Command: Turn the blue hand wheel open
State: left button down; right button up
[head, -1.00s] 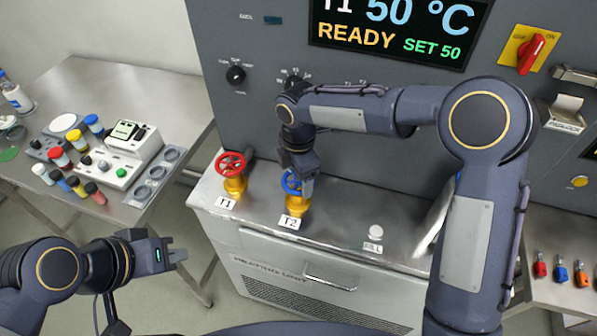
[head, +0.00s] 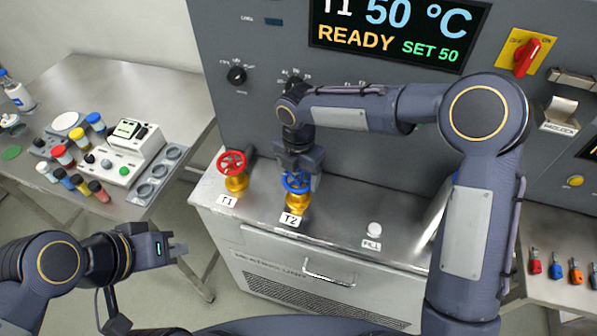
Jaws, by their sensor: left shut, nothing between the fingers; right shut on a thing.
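My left gripper (head: 180,252) is shut and empty, low at the left, away from both valves.
A display (head: 398,30) above reads READY, 50 °C, SET 50. A steel side table (head: 110,85) at left holds several capped vials and a white device (head: 125,150). A white FILL knob (head: 375,229) is on the ledge right of T2. Coloured padlocks (head: 555,268) lie far right.

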aim_at(299, 177)
dwell(0.3)
jog(key=o, duration=1)
jog(key=shift+r, duration=0.1)
notch_tip(299, 177, up, 8)
jog(key=shift+f+b, duration=0.2)
jog(key=shift+b, duration=0.45)
